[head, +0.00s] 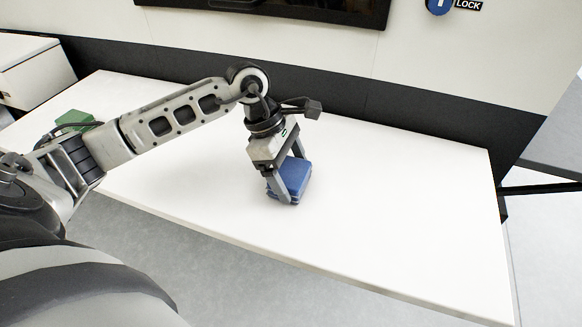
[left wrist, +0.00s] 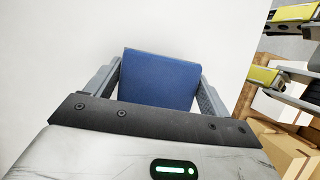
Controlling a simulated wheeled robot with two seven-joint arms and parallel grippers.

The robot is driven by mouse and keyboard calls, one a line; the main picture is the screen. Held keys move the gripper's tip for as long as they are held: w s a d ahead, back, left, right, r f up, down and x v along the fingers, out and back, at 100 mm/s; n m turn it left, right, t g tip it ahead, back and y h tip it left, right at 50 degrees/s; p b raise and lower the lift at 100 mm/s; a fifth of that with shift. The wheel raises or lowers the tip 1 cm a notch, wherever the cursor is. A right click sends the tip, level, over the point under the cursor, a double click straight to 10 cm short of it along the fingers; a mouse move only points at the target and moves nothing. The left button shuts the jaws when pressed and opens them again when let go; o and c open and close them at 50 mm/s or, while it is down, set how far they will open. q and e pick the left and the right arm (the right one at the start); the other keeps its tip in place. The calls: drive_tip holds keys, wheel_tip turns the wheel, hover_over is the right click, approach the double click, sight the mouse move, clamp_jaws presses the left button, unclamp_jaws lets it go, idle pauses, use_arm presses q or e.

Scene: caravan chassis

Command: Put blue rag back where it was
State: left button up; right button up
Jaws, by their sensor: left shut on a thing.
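The blue rag (head: 295,175) is a folded, layered blue block at the middle of the white table. My left gripper (head: 286,198) points down at it, with its fingers on either side, and is shut on it. In the left wrist view the blue rag (left wrist: 160,80) lies between the two grey fingers of the left gripper (left wrist: 160,88). The rag is at or very near the table top; I cannot tell if it touches. My right gripper is not in view.
The white table (head: 400,210) has wide free room right of the rag. A green object (head: 75,119) is at the table's left end, partly behind my arm. A dark wall panel (head: 400,125) runs behind the table. Cardboard boxes (left wrist: 275,150) show beyond the edge in the wrist view.

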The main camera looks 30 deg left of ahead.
use_arm(q)
drive_tip(key=shift+f, duration=0.15)
drive_tip(key=o, duration=0.8)
drive_tip(key=b+v, duration=0.2)
drive_tip(key=v, duration=1)
